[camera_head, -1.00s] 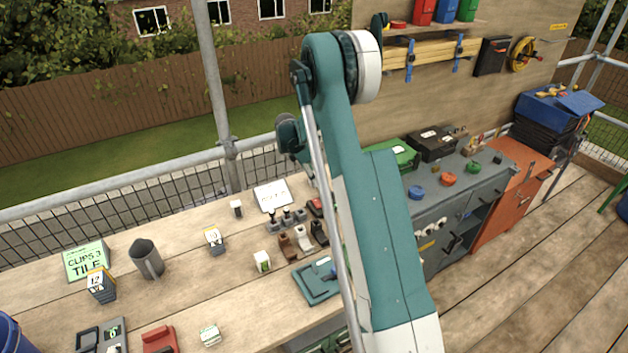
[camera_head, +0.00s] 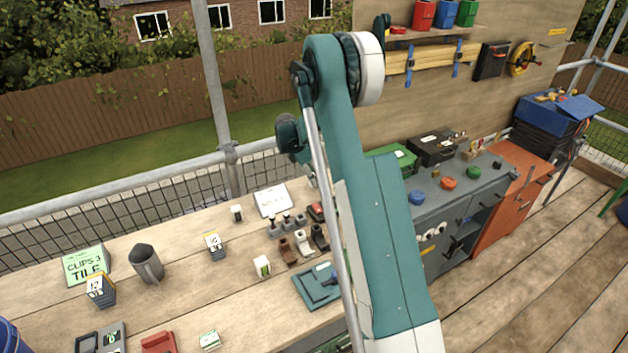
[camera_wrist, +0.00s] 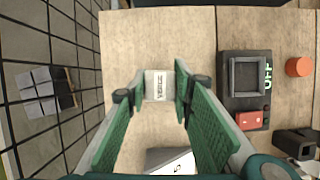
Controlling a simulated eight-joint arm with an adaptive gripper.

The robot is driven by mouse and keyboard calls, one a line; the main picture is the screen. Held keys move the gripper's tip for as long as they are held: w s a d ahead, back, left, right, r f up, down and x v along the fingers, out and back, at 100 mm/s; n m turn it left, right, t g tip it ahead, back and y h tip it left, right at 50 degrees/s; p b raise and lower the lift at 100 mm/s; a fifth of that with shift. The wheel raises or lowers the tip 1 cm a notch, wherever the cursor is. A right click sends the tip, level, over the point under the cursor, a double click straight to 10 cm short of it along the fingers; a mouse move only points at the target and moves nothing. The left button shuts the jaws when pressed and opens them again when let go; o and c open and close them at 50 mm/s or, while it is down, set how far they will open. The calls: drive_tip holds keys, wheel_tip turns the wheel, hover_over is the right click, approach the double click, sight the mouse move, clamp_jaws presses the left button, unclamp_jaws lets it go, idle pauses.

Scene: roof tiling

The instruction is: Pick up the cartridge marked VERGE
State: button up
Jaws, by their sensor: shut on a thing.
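The cartridge marked VERGE (camera_wrist: 158,85) is a small pale block with dark lettering, seen from above in the wrist view. My gripper (camera_wrist: 158,91) has its two green-padded fingers on either side of the cartridge and is shut on it. Wooden bench top shows around the cartridge; I cannot tell whether the cartridge touches the bench or hangs above it. In the head view my gripper is not visible, and I cannot make out the VERGE lettering on any block there.
In the wrist view a dark device marked OFF (camera_wrist: 247,85) stands to the right, with an orange round piece (camera_wrist: 299,67) beyond it.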

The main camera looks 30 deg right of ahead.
wheel_tip(320, 180, up, 8)
drive_tip(key=shift+r, duration=0.1)
idle(0.4)
idle(0.5)
